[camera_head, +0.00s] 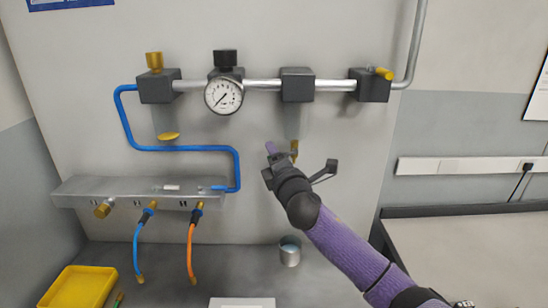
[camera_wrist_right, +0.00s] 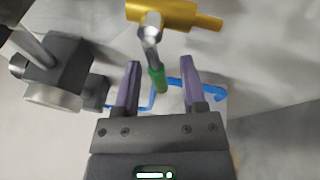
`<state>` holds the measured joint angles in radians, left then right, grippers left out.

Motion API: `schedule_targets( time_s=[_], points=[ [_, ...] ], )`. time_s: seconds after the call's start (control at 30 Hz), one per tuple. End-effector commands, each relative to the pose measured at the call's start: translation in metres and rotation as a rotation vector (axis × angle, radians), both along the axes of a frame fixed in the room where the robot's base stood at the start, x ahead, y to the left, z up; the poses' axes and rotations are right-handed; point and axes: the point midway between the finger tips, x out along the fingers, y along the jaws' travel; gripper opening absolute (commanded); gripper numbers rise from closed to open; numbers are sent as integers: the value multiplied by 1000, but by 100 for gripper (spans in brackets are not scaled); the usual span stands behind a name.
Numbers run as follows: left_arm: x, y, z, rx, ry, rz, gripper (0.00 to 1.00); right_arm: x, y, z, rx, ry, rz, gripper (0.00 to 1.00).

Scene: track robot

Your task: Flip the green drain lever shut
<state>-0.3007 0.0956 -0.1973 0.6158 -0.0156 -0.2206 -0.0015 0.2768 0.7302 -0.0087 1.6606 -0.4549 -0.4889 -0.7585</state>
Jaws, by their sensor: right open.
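The green-tipped drain lever (camera_wrist_right: 157,78) shows in the right wrist view, its bare metal shank running up to a brass valve body (camera_wrist_right: 178,15). In the head view a bit of brass (camera_head: 294,150) shows below the third pipe block, beside my gripper; the green tip is hidden there. My right gripper (camera_head: 273,156) is open, with its purple fingers pointing up at the wall. In the wrist view the green tip appears between the two fingers (camera_wrist_right: 160,64), with a gap on each side; contact is not visible. My left gripper is not in view.
A pipe (camera_head: 334,85) with blocks and a dial gauge (camera_head: 224,96) runs above. A blue tube (camera_head: 185,149) leads to a grey manifold (camera_head: 80,190) at left. A metal cup (camera_head: 290,252) and a yellow tray (camera_head: 78,287) stand below. A bench (camera_head: 470,245) is at right.

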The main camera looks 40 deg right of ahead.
Motion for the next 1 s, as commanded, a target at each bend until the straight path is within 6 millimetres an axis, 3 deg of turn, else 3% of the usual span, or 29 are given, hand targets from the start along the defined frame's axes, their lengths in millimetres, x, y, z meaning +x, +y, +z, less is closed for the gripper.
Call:
schedule_targets(
  time_s=[0.13, 0.3, 0.4, 0.6, 0.8, 1.0],
  points=[
    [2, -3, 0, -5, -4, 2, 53, 0, 0, 0, 0, 0, 0, 51],
    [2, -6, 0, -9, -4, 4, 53, 0, 0, 0, 1, 0, 0, 15],
    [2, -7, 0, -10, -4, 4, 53, 0, 0, 0, 1, 0, 0, 0],
    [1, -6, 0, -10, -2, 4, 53, 0, 0, 0, 4, -2, 0, 0],
    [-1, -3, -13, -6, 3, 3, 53, 1, 2, 8, 181, -153, -1, 0],
    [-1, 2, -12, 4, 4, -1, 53, 1, 1, 12, 202, -169, 0, 0]
  ],
)
